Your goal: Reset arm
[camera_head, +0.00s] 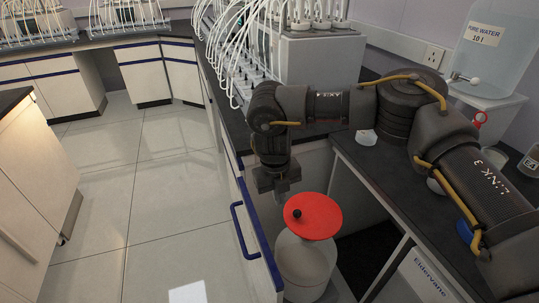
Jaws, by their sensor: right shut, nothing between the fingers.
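My right arm comes in from the right side of the head view and bends over the dark counter. My right gripper (282,192) points down beside a white container with a red lid (318,214). The gripper is shut and holds nothing. Its tip is close to the left edge of the lid; I cannot tell whether they touch. A small black knob (297,213) sits on the lid. My left gripper is not in view.
The biogas reactor unit (320,58) with many white tubes stands on the counter behind my arm. A pure water tank (493,50) stands at the upper right. A blue handle (242,230) juts from the cabinet front. The tiled floor (150,220) at left is clear.

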